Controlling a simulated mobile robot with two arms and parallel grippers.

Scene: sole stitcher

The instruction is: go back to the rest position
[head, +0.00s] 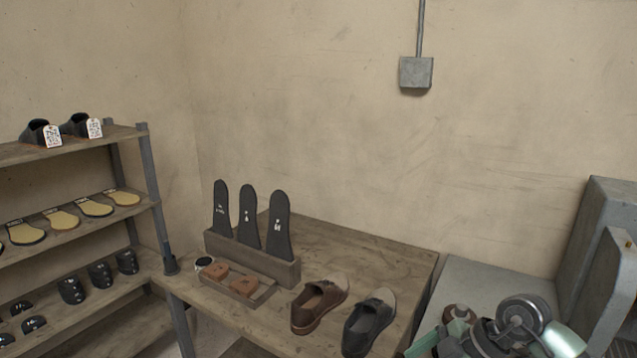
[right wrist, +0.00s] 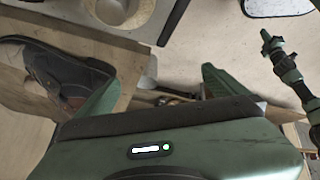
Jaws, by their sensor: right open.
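My right gripper (right wrist: 160,88) shows in the right wrist view with its two green fingers wide apart and nothing between them. A dark shoe (right wrist: 58,72) lies to the left of its left finger, and I cannot tell whether they touch. In the head view, green and grey links of my own arm fill the lower right, and no gripper fingers can be made out there. My left gripper is not clearly seen in either view.
A wooden table (head: 345,250) bears a brown shoe (head: 318,306), a black shoe (head: 368,322) and a rack (head: 255,260) of upright dark soles. Shelves (head: 75,220) with footwear parts stand at left. A grey machine (head: 600,260) stands at right.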

